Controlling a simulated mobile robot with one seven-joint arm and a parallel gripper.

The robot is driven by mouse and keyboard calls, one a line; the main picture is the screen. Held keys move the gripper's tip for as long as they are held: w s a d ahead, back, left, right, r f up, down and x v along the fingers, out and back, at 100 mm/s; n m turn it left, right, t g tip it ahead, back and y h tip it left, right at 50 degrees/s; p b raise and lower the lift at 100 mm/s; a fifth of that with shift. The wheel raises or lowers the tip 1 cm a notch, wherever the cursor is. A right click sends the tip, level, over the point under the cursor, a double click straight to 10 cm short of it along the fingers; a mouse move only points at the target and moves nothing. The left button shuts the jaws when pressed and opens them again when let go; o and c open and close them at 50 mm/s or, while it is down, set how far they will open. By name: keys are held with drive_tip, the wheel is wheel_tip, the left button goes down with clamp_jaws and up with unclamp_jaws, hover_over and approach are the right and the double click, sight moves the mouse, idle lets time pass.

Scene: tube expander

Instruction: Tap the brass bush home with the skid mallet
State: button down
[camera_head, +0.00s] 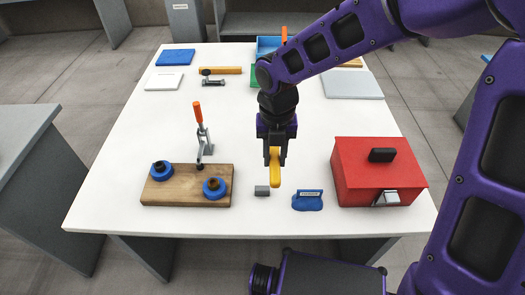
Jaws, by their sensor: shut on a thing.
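My gripper (275,156) is shut on a yellow-orange bar or handle (274,172), which points down over the front middle of the table. I cannot tell whether this is the skid mallet. A small grey block (262,190) shows just left of its lower end; I cannot tell whether they touch. A wooden board (187,188) lies at the front left, left of my gripper. It bears two blue round pieces (161,170) (214,188) with dark brownish centres. The brass bush cannot be told apart clearly at this size.
A toggle clamp (203,140) with an orange handle stands behind the board. A red box (378,172) and a blue pouch-like piece (308,201) are at the front right. An orange-handled tool (222,70) lies at the back. The white table's (150,115) middle left is clear.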

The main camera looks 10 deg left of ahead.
drive_tip(key=s+d+r, duration=0.3)
drive_tip(key=s+r, duration=0.1)
drive_tip(key=s, duration=0.1)
drive_tip(key=shift+r, duration=0.4)
drive_tip(key=shift+w, duration=0.1)
idle(0.5)
